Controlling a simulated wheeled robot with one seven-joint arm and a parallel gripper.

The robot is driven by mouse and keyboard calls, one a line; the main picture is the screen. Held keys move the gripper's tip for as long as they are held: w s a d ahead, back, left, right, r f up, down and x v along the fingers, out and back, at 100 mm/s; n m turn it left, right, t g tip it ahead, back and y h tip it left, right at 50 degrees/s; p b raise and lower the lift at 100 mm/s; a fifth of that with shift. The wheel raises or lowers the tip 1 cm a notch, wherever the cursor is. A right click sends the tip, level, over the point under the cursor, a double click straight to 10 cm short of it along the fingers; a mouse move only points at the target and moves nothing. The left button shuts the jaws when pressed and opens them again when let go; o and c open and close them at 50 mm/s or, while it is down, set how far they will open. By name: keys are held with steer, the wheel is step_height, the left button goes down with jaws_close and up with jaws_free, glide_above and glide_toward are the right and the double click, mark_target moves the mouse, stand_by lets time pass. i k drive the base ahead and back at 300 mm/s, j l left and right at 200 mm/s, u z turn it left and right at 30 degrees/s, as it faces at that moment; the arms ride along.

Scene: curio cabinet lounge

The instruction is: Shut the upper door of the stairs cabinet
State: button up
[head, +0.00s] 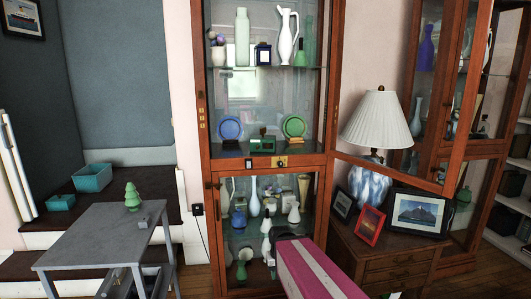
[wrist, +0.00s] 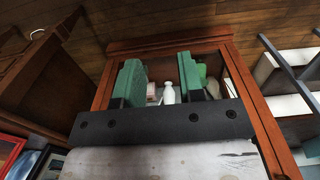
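The stairs cabinet (head: 334,60) is a tall reddish-brown wooden cabinet in the middle of the head view, beside the dark steps. Its upper part is uncovered at the front. The upper door (head: 385,172) appears swung wide open to the right, its bottom rail crossing in front of the lamp. The lower door (head: 212,235) looks shut. My arm reaches up from the bottom in front of the lower part; the fingertips are hard to make out in the head view. In the wrist view my gripper (wrist: 160,72) has two green fingers well apart, nothing between them, facing the cabinet frame (wrist: 250,110).
A lamp (head: 377,120) and picture frames (head: 418,213) stand on a wooden chest (head: 395,262) at the right. Another glass cabinet (head: 475,165) is behind. Vases and plates fill the shelves.

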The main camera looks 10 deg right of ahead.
mark_target(483, 14)
steer(key=l, duration=0.6)
steer(key=k+l+u, duration=0.15)
steer(key=l, duration=1.05)
steer(key=u, duration=0.05)
